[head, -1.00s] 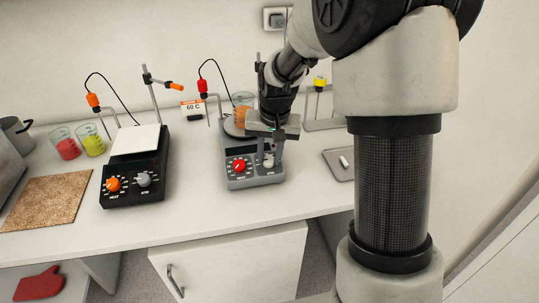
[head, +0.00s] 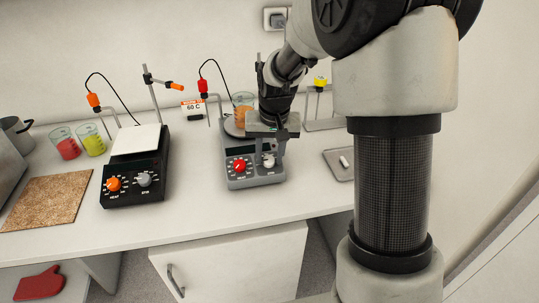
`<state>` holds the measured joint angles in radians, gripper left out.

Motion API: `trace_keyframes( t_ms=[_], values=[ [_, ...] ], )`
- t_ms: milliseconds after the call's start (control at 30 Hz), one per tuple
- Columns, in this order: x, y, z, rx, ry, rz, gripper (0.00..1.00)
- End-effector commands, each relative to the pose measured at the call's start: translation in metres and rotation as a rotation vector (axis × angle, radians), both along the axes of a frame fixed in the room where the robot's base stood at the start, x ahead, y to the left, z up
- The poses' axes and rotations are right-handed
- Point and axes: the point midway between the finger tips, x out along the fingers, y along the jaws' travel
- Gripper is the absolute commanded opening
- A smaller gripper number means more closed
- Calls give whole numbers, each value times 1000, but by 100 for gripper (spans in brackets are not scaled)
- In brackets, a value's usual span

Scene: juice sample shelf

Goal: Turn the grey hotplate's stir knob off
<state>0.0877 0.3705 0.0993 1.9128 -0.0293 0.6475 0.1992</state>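The grey hotplate (head: 238,182) stands on the bench with a red heat knob (head: 239,166) at its front left and a pale stir knob (head: 268,160) at its front right. A beaker of orange liquid (head: 242,112) stands on its plate, partly hidden by my arm. My gripper (head: 268,148) points down over the right part of the hotplate, with its fingers at the stir knob. The fingers are small and partly hidden, so I cannot tell whether they grip the knob. The knob's pointer direction is too small to read.
A black hotplate (head: 118,195) with an orange and a grey knob stands to the left. A 60 C sign (head: 193,106) stands behind. A tray (head: 335,170) with a white stir bar lies to the right. Beakers of red (head: 67,148) and yellow-green liquid (head: 93,145) stand far left.

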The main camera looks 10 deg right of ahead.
Motion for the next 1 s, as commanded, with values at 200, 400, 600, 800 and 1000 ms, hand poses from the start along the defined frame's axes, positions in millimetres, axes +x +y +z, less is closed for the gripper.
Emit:
trace_keyframes(
  t_ms=[200, 400, 600, 800, 1000],
  values=[
    [-1, 0, 5, 0, -1, -1, 34],
    [-7, -1, 38, 1, -4, -2, 34],
    [-17, -2, 87, 0, -6, 0, 34],
    [-27, -2, 132, 0, -4, 0, 34],
    [-34, -3, 161, 1, -2, -1, 34]
  ],
)
